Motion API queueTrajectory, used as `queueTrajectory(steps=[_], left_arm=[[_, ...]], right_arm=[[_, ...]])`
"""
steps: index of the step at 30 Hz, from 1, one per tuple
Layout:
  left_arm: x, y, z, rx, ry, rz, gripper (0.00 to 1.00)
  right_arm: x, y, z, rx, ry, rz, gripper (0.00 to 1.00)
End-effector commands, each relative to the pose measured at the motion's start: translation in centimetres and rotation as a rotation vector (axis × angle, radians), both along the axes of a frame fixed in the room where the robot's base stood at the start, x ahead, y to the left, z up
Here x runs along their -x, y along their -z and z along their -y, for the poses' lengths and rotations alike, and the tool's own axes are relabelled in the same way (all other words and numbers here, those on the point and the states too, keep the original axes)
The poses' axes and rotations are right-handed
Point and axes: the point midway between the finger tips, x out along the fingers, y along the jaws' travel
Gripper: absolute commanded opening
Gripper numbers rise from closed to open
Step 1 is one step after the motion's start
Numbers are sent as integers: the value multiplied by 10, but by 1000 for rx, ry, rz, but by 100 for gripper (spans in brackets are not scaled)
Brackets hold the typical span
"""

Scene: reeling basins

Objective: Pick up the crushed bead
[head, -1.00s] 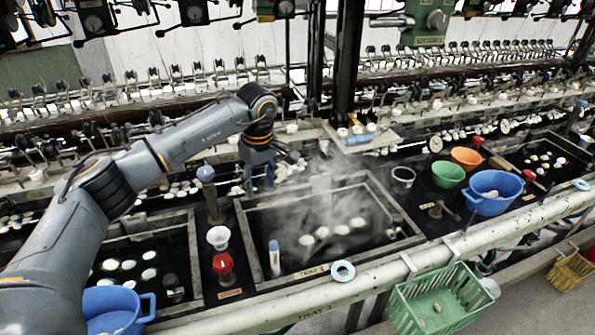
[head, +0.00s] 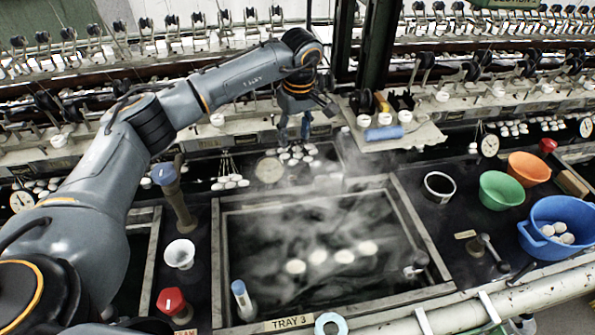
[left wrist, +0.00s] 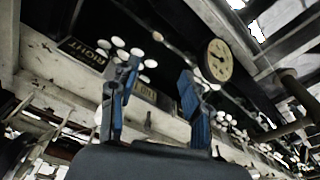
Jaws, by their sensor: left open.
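I cannot pick out a crushed bead for certain in either view. My left gripper (head: 294,130) is open and empty, its two blue fingers pointing down behind the steaming tray. A cluster of small white cocoons (head: 299,154) lies just below and beyond the fingertips in the head view. In the left wrist view my open gripper (left wrist: 155,95) has white cocoons (left wrist: 120,54) beyond its left finger and a round dial (left wrist: 218,60) beyond its right finger. Whether the fingers touch anything I cannot tell. My right gripper is not in view.
The tray 3 basin (head: 404,215) holds dark water, steam and several floating cocoons. A green bowl (head: 500,190), an orange bowl (head: 528,167) and a blue basin (head: 535,240) stand at right. A blue-topped post (head: 165,176) and white funnel (head: 180,253) stand at left.

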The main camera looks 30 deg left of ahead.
Motion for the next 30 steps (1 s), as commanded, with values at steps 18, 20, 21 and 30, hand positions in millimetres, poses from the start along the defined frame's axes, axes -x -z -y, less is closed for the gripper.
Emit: queueTrajectory(steps=[18,20,21,30], left_arm=[[0,32,-2,0,-1,-3,48],[-1,43,-3,0,-1,-4,48],[-1,51,-4,-1,-3,-5,48],[-5,96,-8,0,-1,-1,48]], right_arm=[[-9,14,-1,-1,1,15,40],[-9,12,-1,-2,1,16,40],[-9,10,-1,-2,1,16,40],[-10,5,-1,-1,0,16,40]])
